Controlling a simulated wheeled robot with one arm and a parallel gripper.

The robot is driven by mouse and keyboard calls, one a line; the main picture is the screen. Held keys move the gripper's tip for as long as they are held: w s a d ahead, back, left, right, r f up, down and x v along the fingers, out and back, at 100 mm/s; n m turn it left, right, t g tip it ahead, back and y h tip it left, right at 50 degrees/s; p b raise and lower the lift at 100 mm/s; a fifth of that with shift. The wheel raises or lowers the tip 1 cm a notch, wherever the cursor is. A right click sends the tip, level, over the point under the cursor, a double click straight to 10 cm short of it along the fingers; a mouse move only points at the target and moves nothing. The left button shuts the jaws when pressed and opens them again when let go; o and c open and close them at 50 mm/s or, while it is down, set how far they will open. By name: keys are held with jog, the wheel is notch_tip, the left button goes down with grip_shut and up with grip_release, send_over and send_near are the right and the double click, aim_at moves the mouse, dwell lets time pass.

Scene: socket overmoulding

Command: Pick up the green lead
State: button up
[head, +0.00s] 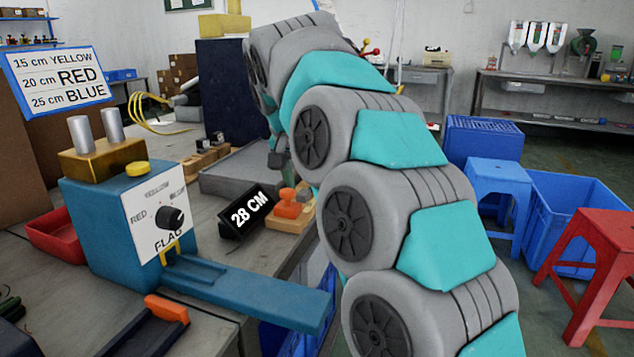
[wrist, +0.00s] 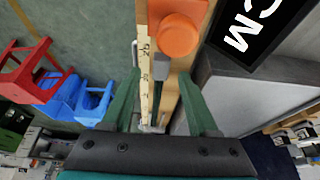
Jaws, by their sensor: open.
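My gripper (wrist: 160,76) is open in the wrist view, its two dark green fingers apart over a wooden measuring board with a ruler (wrist: 147,60). Between the fingers is a grey block with a dark strip (wrist: 158,98) running down from it. I cannot tell whether this is the green lead, as its colour looks near black. No clearly green lead shows on the board. In the head view, my arm hides most of the gripper. Dark green pieces (head: 10,306) lie at the bench's left edge, cut off by the frame and too unclear to name.
A blue machine with a dial (head: 105,225) and a red tray (head: 57,236) are at left.

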jog(key=shift+f, duration=0.1)
jog(key=shift+c, duration=0.2)
grip_shut()
dwell(0.4)
